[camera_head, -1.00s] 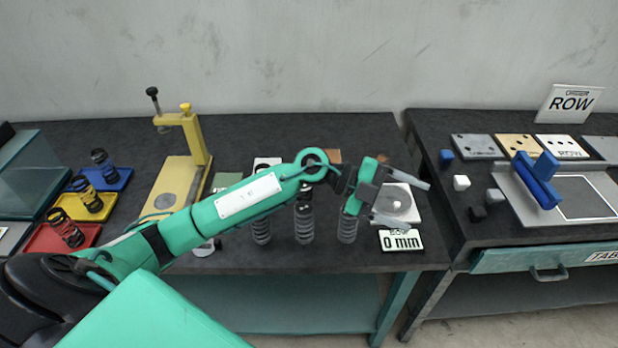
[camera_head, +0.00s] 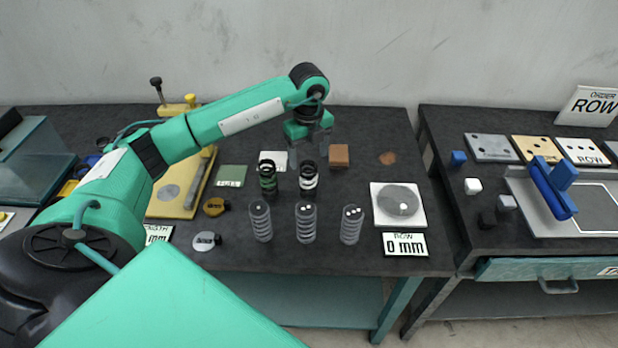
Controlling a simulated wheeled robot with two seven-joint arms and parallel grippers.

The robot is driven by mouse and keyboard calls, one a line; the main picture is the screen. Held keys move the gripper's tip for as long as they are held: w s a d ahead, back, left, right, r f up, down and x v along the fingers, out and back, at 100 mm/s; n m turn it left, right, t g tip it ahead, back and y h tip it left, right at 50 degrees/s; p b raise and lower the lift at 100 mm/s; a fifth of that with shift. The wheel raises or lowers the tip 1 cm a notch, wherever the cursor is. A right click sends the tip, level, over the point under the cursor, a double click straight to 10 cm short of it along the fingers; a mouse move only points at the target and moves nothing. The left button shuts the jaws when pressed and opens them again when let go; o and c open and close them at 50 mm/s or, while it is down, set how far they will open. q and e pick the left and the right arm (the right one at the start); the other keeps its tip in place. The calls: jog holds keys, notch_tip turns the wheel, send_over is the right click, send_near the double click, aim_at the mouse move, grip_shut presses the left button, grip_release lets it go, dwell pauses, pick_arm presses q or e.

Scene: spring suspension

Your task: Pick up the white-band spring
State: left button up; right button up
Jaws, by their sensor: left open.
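The white-band spring (camera_head: 309,184), dark with a white band, stands upright near the middle of the left table. My left gripper (camera_head: 309,157) points down, open and empty, behind or above the top of the white-band spring. Its pale fingers appear on either side of the spring's top in the picture; I cannot tell whether they touch it. My right gripper is not in view.
To the right are a white plate with a grey disc (camera_head: 398,203) and a "0 mm" display (camera_head: 405,244). The right table holds a blue-handled fixture (camera_head: 552,190).

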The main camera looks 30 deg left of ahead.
aim_at(308, 166)
pick_arm(q)
notch_tip(308, 166, down, 4)
jog(key=shift+p, duration=0.35)
jog(key=shift+f+p, duration=0.3)
notch_tip(308, 166, down, 4)
jog(key=shift+w+r+p, duration=0.1)
jog(key=shift+r+p, duration=0.15)
jog(key=shift+p, duration=0.6)
jog(key=shift+f, duration=0.55)
jog(key=c, duration=1)
jog(key=shift+c, duration=1.1)
jog(key=shift+a, duration=0.1)
jog(key=shift+r, duration=0.1)
